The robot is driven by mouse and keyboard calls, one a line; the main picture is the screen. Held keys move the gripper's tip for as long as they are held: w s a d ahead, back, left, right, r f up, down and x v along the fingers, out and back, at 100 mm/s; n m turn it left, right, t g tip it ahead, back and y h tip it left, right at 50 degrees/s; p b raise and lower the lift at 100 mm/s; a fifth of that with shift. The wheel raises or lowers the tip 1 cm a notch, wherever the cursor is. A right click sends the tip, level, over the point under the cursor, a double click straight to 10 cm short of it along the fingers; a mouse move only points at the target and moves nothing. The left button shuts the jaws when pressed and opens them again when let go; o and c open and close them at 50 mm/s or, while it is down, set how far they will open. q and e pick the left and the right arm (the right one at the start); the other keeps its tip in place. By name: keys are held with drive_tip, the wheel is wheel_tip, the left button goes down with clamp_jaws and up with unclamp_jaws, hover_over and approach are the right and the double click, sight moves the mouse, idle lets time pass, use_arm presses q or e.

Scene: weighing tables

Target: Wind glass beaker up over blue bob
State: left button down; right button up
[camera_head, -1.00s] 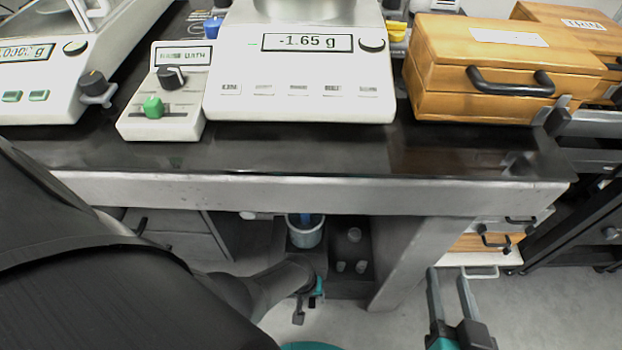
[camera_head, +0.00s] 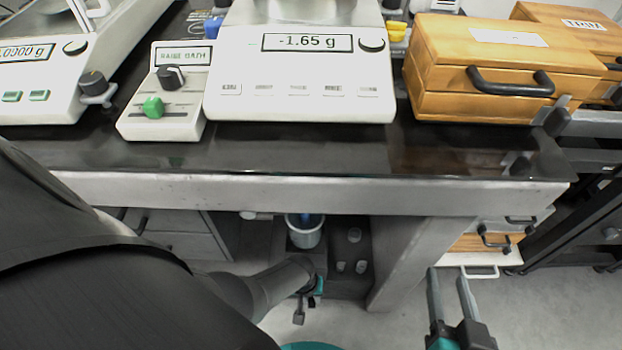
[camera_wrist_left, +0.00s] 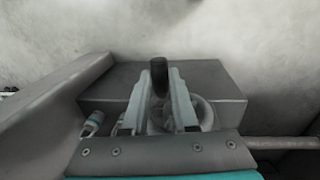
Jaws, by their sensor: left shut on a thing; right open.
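The glass beaker (camera_head: 306,239) stands below the table top, in the gap under the bench. The blue bob (camera_head: 305,218) shows as a blue piece at the beaker's mouth; its lower part is hard to make out. My left arm reaches down to the floor side of the gap, and my left gripper (camera_wrist_left: 160,90) is shut on a dark upright handle (camera_wrist_left: 159,72) in the left wrist view. In the head view its fingers are mostly hidden. My right gripper (camera_head: 450,285) is open and empty, low at the right.
A balance (camera_head: 300,100) reading -1.65 g stands on the dark bench top (camera_head: 250,150). A control box (camera_head: 165,118) with a green knob is left of it. A wooden case (camera_head: 495,70) is at the right. Small pale pieces (camera_head: 340,266) lie right of the beaker.

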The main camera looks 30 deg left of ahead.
use_arm(q)
drive_tip(key=shift+f+g+y, duration=0.15)
drive_tip(key=shift+g+y, duration=0.25)
drive_tip(key=shift+y, duration=0.1)
drive_tip(key=shift+f+g+y+b, duration=0.15)
drive_tip(key=shift+g+y+b, duration=0.15)
drive_tip(key=shift+y+b, duration=0.15)
drive_tip(key=shift+s+y+b, duration=0.1)
drive_tip(key=shift+y+b, duration=0.2)
drive_tip(key=shift+y, duration=0.15)
drive_tip(key=shift+a+g+y, duration=0.1)
drive_tip(key=shift+g+y, duration=0.3)
use_arm(e)
drive_tip(key=shift+s+a+r+m+t+y, duration=0.15)
drive_tip(key=shift+s+a+r+t+y, duration=0.15)
drive_tip(key=shift+t, duration=0.3)
drive_tip(key=shift+s+a+r+m+t+y, duration=0.15)
drive_tip(key=shift+a+r+t, duration=0.25)
drive_tip(key=shift+t, duration=0.2)
drive_tip(key=shift+s+a+r+m+t+y, duration=0.15)
drive_tip(key=shift+a+r+t+y, duration=0.15)
drive_tip(key=shift+t, duration=0.3)
use_arm(q)
drive_tip(key=c, duration=0.7)
unclamp_jaws()
